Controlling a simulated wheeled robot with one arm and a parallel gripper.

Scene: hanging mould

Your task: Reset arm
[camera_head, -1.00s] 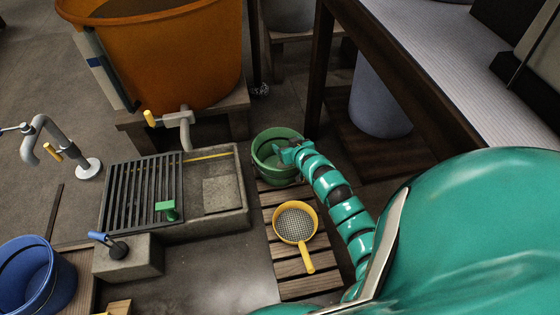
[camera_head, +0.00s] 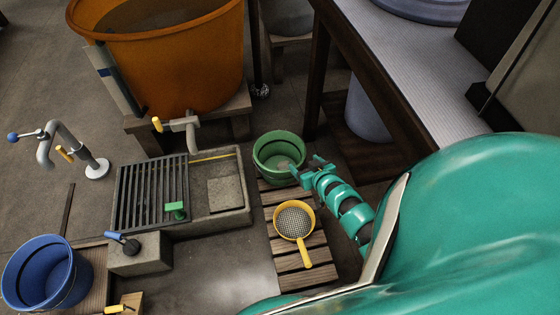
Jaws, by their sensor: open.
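My teal segmented arm reaches from the right over the wooden slatted rack. My gripper (camera_head: 309,166) is open and empty. It is just right of the green bucket (camera_head: 265,160), near its rim; whether it touches the rim I cannot tell. The bucket stands upright at the far end of the slatted rack (camera_head: 288,263). The yellow-rimmed sieve (camera_head: 294,221) lies on the rack, left of my arm, its handle toward me.
A dark-legged table (camera_head: 398,118) stands at the right, close to my arm. A stone basin (camera_head: 235,204) with a black grate (camera_head: 150,195) lies left of the rack. A large orange tub (camera_head: 165,70) with a tap is behind, and a blue bucket (camera_head: 40,272) at the left.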

